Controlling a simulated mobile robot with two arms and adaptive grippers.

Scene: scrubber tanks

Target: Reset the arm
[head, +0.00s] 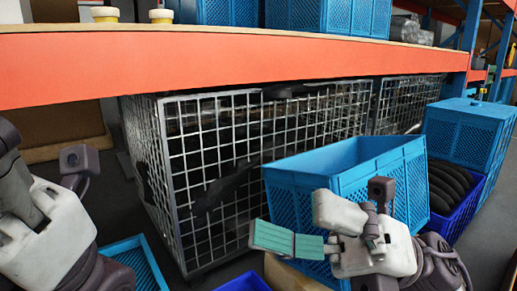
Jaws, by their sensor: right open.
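My right gripper (290,242) is at the lower middle right, in front of the blue crate (345,178). Its pale green finger pads point left and stand open, with nothing seen between them. My left arm comes in at the lower left; its white and dark wrist parts show. Its fingertips cannot be made out, so I cannot tell its jaw state. Neither arm is seen holding anything.
An orange-edged shelf (230,66) runs across above both arms, with blue crates and yellow-lidded jars on it. A wire mesh cage (230,150) stands below. A blue tray (137,262) lies low at left. More crates (468,135) stand at right.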

